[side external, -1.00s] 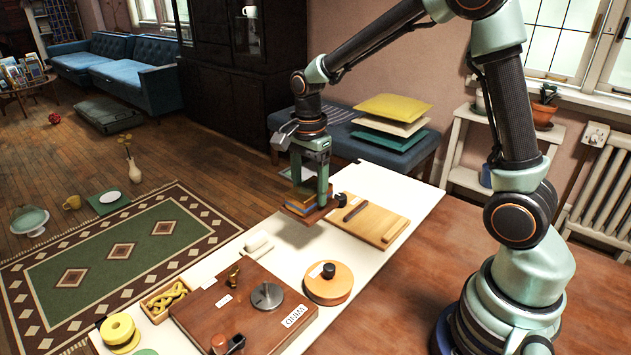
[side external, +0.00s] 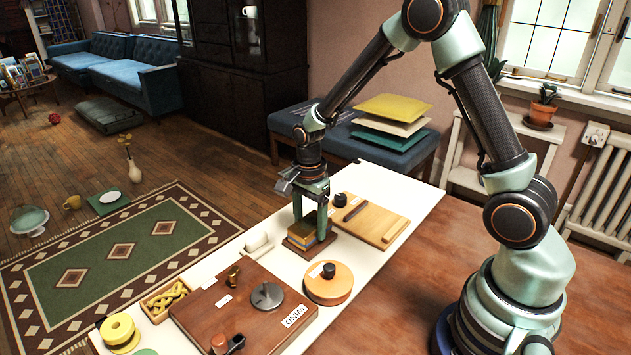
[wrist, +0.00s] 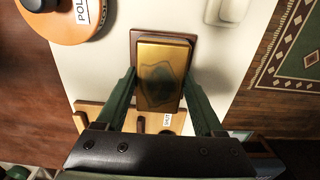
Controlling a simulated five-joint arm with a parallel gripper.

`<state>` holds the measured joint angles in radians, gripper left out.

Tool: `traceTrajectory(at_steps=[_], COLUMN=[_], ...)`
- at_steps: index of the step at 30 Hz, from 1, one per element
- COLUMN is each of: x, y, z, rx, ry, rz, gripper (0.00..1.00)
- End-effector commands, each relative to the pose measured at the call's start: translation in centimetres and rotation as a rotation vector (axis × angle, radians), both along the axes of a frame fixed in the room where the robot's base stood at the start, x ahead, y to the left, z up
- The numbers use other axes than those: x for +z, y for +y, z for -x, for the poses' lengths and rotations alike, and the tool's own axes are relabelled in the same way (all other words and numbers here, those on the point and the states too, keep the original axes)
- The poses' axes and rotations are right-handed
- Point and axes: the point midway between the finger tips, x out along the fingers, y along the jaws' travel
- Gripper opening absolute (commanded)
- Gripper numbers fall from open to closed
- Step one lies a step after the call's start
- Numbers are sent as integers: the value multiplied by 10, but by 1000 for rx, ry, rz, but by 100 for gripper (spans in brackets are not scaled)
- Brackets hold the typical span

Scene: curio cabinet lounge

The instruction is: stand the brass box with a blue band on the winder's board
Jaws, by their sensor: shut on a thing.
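The brass box (side external: 303,231) shows its gold side and a narrow bluish strip. A brown square plate (side external: 298,250) lies under it. In the wrist view, the brass box (wrist: 162,75) stands between the fingers, with the brown plate's rim (wrist: 160,34) around its far end. My gripper (side external: 313,225) is shut on the brass box, with green fingers on both sides. I cannot tell whether the plate touches the white table. The winder's board (side external: 258,322) is a brown slab with a "WIND" label, in front of and left of my gripper.
A round wooden block (side external: 328,288) with a dark knob stands just in front of the box. A pale wooden board (side external: 376,226) lies to its right, a white block (side external: 257,246) to its left. The winder's board bears a grey dial (side external: 267,296) and brass and red-topped fittings.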

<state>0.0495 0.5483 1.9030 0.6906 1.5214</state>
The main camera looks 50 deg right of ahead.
Motion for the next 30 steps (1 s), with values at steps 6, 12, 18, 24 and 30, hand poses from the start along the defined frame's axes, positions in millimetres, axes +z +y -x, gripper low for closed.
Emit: traceTrajectory(at_steps=[6, 12, 18, 24, 30], x=[-3, -2, 6, 40, 82], y=[0, 0, 0, 0, 0], z=[0, 0, -1, -2, -1], rx=[0, 0, 0, 0, 0], ry=[0, 0, -1, -7, -6], rz=[0, 0, 0, 0, 0], gripper=[99, 99, 99, 99, 99])
